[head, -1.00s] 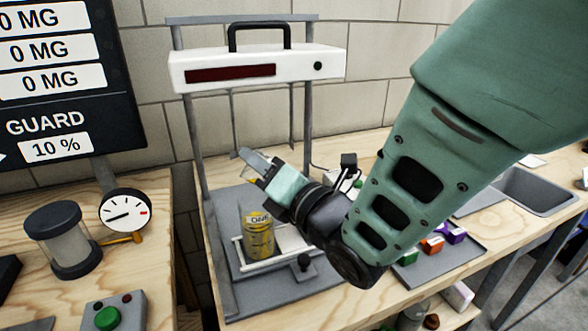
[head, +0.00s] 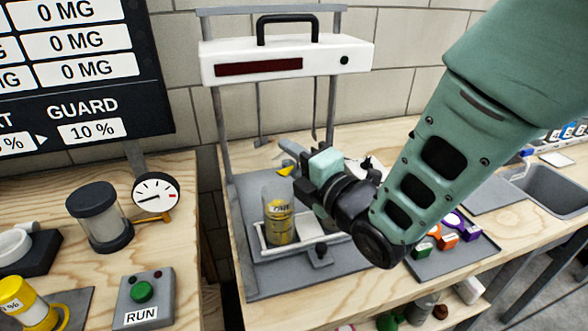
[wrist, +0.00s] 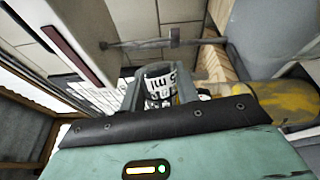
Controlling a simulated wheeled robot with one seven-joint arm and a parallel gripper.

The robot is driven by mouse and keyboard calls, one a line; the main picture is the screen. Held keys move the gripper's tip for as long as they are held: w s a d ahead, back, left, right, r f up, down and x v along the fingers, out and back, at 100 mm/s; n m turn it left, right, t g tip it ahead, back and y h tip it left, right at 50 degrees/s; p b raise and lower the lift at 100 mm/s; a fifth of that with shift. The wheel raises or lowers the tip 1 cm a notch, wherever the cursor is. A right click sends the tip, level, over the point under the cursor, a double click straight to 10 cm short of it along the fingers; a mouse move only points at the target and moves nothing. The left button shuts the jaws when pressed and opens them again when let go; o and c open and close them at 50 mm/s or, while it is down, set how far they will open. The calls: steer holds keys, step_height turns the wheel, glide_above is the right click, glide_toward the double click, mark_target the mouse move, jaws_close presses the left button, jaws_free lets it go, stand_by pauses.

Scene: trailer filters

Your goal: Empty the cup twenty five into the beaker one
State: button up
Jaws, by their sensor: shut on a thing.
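The beaker (head: 278,222), clear with yellow contents and a label, stands upright on the white-framed tray under the stand. What looks like the same beaker shows at the right of the wrist view (wrist: 280,100). My gripper (head: 290,160) is above the beaker and slightly right of its middle, apart from it. In the wrist view its fingers are shut on a small cup (wrist: 160,88) with a black-and-white label that reads upside down, probably 25 ml. In the head view the cup is mostly hidden, and a yellow patch shows at the fingertips.
The white head (head: 330,60) of the stand and its posts rise behind my gripper. Several coloured small items lie on a grey tray (head: 440,262) at right. A gauge (head: 155,195), a RUN button box (head: 145,292) and a yellow mug (head: 35,305) stand on the left bench.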

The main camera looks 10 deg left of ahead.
steer(key=shift+w+d+r+m+p, duration=0.15)
steer(key=shift+r+m+p, duration=0.6)
steer(key=shift+p, duration=0.35)
steer(key=shift+w+m+g+p, duration=0.1)
steer(key=shift+m+g+p, duration=0.2)
steer(key=shift+m+p, duration=0.15)
steer(key=shift+f+m+p, duration=0.2)
steer(key=shift+m+p, duration=0.2)
steer(key=shift+w+d+f+m+g+h+p, duration=0.35)
steer(key=shift+w+m+p, duration=0.3)
steer(key=shift+m, duration=0.35)
steer(key=shift+s+f+m+b, duration=0.1)
steer(key=shift+f+m+b, duration=0.3)
steer(key=shift+f+b, duration=0.15)
steer(key=shift+f+m+g+b, duration=0.35)
steer(key=shift+m+b, duration=0.15)
steer(key=shift+m, duration=0.5)
steer(key=shift+r+m+p, duration=0.4)
steer(key=shift+r+p, duration=0.1)
steer(key=shift+r, duration=0.2)
steer(key=shift+f+m+g+b, duration=0.4)
steer(key=shift+m+g, duration=0.1)
steer(key=shift+m, duration=0.4)
steer(key=w+d+r+m+g+p, duration=0.1)
steer(key=w+d+r+m+p, duration=0.1)
steer(key=w+r+m+p, duration=0.2)
steer(key=shift+w+d+r+m+g+y+p, duration=0.2)
steer(key=shift+w+r+m+g+y+p, duration=0.2)
steer(key=shift+m+p, duration=0.6)
